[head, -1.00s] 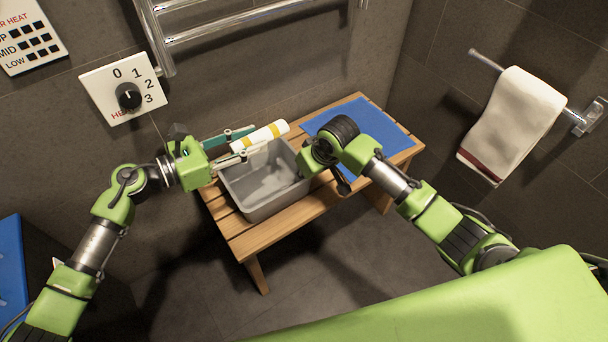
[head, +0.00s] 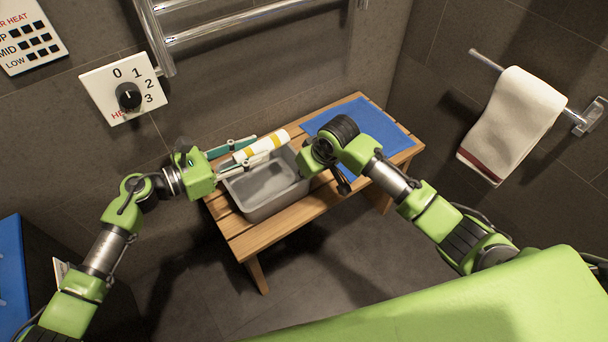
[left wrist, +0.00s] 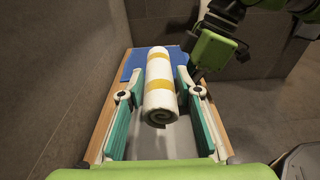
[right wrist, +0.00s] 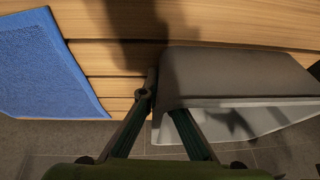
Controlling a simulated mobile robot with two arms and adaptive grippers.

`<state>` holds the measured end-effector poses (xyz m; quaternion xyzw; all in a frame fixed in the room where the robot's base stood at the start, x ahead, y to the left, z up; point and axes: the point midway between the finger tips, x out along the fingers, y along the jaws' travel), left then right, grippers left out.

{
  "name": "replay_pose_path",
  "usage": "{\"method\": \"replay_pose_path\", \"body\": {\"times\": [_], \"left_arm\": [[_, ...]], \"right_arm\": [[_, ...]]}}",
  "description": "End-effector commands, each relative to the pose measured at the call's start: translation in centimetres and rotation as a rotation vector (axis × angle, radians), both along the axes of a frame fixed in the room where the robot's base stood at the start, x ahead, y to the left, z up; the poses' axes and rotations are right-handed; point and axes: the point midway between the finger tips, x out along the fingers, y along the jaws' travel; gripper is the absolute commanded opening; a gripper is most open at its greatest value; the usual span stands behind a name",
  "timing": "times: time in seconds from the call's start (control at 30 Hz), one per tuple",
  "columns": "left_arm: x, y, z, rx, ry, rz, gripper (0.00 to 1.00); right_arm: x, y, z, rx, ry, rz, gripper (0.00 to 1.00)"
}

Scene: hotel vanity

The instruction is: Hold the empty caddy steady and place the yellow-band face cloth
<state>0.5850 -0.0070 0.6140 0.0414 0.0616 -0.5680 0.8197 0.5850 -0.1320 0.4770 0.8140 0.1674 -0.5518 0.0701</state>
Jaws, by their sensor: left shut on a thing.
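The yellow-band face cloth is a white roll with yellow bands (head: 262,146). My left gripper (head: 238,157) is shut on it, above the back of the grey caddy (head: 268,212). In the left wrist view the roll (left wrist: 160,85) lies lengthwise between the teal fingers (left wrist: 157,112), its spiral end nearest. The caddy stands on the wooden bench; its visible inside is empty. My right gripper (right wrist: 163,95) is at the caddy's right end, its fingers straddling the wall (right wrist: 230,102). One fingertip is hidden by the wall, so I cannot tell whether it is clamped.
A blue mat (head: 375,125) lies on the right part of the slatted bench (head: 245,243). The dark tiled wall with a heated rail (head: 230,25) and a dial plate (head: 123,86) is close behind. A red-striped towel (head: 512,120) hangs at right.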

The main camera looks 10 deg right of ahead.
Motion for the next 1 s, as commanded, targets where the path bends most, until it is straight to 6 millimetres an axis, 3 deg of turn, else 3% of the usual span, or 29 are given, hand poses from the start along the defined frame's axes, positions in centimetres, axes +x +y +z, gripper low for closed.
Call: {"method": "replay_pose_path", "body": {"times": [1.0], "left_arm": [[0.0,0.0,-7.2,-0.001,0.002,0.001,0.14]], "right_arm": [[0.0,0.0,0.1,0.0,-0.001,0.0,0.0]]}}
